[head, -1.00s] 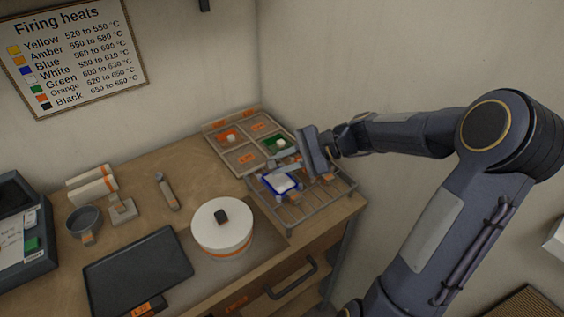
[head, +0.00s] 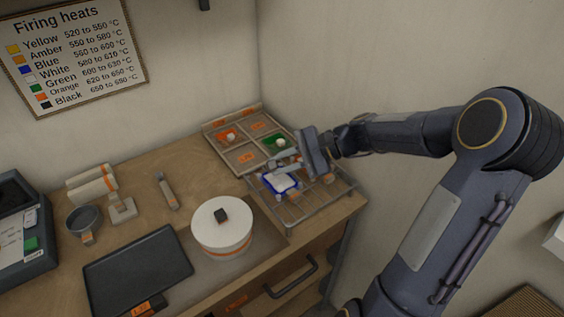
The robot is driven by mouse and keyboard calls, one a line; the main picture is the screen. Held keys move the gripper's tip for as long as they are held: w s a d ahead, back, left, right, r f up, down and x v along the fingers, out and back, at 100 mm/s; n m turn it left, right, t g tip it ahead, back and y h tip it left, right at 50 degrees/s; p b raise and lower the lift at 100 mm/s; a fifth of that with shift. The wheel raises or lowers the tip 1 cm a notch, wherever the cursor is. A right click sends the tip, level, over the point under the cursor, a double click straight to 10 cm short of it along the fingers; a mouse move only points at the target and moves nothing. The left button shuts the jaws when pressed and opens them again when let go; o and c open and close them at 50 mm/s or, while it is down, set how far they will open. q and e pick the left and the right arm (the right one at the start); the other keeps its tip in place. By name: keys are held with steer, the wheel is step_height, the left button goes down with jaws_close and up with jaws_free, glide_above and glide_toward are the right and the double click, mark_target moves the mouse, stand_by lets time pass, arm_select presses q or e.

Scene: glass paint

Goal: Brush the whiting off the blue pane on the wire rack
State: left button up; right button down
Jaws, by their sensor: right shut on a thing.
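The wire rack (head: 312,214) stands at the right front of the bench. The blue pane (head: 267,187) lies on its left part, with a white patch of whiting (head: 281,183) over its middle. My right gripper (head: 299,166) is low over the rack, just behind and right of the pane. It is shut on a slim tool, probably a brush, which is mostly hidden by the gripper. I cannot tell whether the tool touches the whiting. My left gripper is out of view.
A sectioned tray (head: 238,158) with orange and green heaps stands behind the rack. A white lidded pot (head: 222,237) is at its left, near a dark flat tray (head: 137,270). A grey cup (head: 83,220) and a small hand tool (head: 168,192) lie further left.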

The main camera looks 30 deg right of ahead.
steer(key=shift+f, duration=0.3)
steer(key=shift+s, duration=0.1)
stand_by(0.3)
